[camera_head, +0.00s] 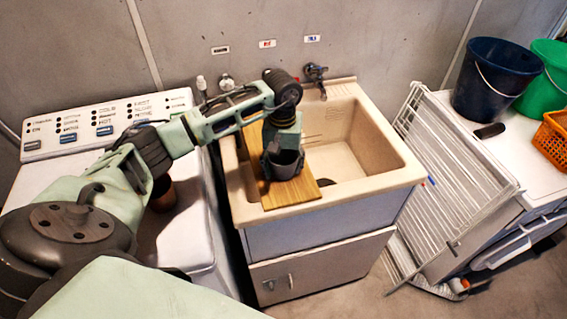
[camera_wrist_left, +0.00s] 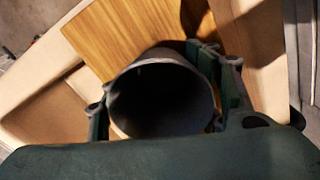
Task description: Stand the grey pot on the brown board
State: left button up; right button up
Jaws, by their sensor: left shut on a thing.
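The grey pot (camera_head: 283,165) is a dark, open-topped cylinder, upright in my left gripper (camera_head: 281,158). The gripper is shut on it, with a finger on either side in the left wrist view, where the pot (camera_wrist_left: 160,95) shows its dark mouth. The brown board (camera_head: 292,194) is a wooden slab lying across the left part of the sink. The pot is over the board in the head view; I cannot tell whether its base touches it. In the left wrist view the board (camera_wrist_left: 125,35) shows beyond the pot. My right gripper is not in view.
The beige sink (camera_head: 380,180) has an open basin right of the board, with a tap (camera_head: 316,73) behind. A washing machine (camera_head: 185,235) with a brown pot (camera_head: 162,195) stands left. A white drying rack (camera_head: 455,160) leans at right, near blue (camera_head: 490,85) and green buckets (camera_head: 545,85).

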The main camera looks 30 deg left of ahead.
pick_arm(q)
jog(key=shift+f, duration=0.2)
jog(key=o, duration=1.1)
jog(key=shift+r, duration=0.1)
jog(key=shift+o, duration=0.2)
jog(key=shift+r, duration=0.2)
jog(key=shift+w+r, duration=0.1)
jog(key=shift+r, duration=0.25)
notch_tip(320, 180, up, 11)
jog(key=b, duration=0.2)
jog(key=shift+a+r, duration=0.15)
